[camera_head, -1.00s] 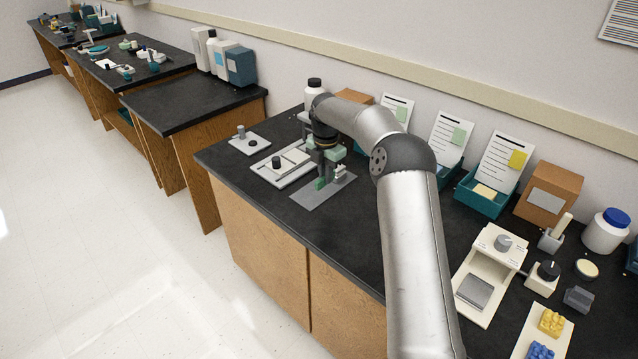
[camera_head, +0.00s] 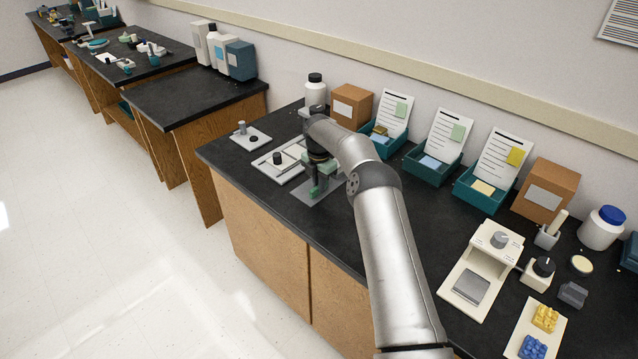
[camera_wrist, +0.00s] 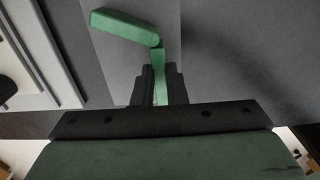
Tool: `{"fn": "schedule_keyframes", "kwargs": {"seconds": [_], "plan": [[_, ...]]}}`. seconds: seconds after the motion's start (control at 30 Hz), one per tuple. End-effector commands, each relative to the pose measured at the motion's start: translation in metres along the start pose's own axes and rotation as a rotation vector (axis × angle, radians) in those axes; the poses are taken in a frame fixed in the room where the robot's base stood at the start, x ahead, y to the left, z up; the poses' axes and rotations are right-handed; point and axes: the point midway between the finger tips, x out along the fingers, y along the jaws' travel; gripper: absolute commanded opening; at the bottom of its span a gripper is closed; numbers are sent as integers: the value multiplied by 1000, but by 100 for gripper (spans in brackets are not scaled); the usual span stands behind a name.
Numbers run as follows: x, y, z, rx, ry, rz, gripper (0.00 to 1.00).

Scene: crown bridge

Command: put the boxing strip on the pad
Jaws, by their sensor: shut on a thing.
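The boxing strip is a green bent strip, seen in the wrist view (camera_wrist: 125,26), with one arm running down between the fingers and the other angled off to the left. My gripper (camera_wrist: 160,88) is shut on it. In the head view my gripper (camera_head: 317,190) is low over the grey pad (camera_head: 301,193) near the bench's front left edge. My gripper and arm hide part of the pad. I cannot tell whether the strip touches the pad.
A white tray with a dark knob (camera_head: 262,169) lies just left of the pad. A small white plate with pegs (camera_head: 241,140) is farther left. A white bottle (camera_head: 314,90), a cardboard box (camera_head: 350,105) and teal bins (camera_head: 430,170) stand along the wall.

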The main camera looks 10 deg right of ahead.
Motion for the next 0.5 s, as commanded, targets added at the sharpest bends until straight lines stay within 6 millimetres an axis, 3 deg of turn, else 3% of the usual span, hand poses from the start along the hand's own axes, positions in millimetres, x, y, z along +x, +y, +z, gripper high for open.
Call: {"fn": "schedule_keyframes", "kwargs": {"seconds": [0.1, 0.13, 0.2, 0.5], "plan": [[4, 0, 0, 0, 0, 0, 0], [4, 0, 0, 0, 0, 0, 15], [3, 0, 0, 0, 0, 0, 34], [1, 0, 0, 0, 0, 0, 34]]}}
